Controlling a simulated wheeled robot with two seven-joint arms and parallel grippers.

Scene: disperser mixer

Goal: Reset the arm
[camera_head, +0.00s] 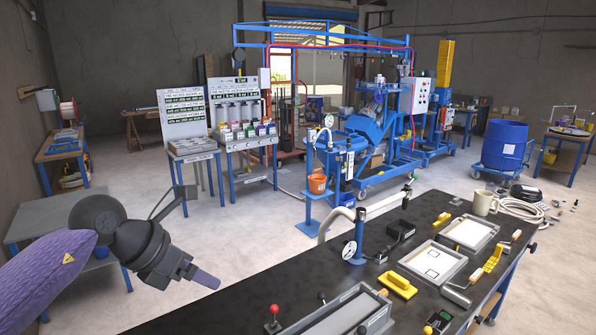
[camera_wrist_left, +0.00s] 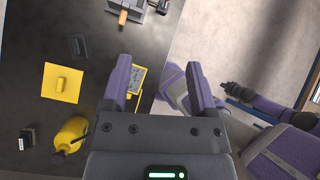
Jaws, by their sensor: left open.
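My left gripper (camera_head: 207,278) hangs in the air in the lower left of the head view, to the left of the black workbench (camera_head: 440,205). Its purple arm comes in from the left edge. In the left wrist view, the left gripper (camera_wrist_left: 160,80) has its two purple fingers spread apart, with nothing held between them. The black bench top lies below on the left of that view. A purple and dark arm of mine shows at the right of the wrist view. Its end is too small to tell how its gripper stands.
A yellow float (camera_head: 398,285), framed trays (camera_head: 433,262), a pressure gauge (camera_head: 349,250) and a mug (camera_head: 485,202) are on the bench. A yellow bottle (camera_wrist_left: 70,134) shows in the wrist view. A blue drum (camera_head: 503,145) stands behind. Open floor lies left of the bench.

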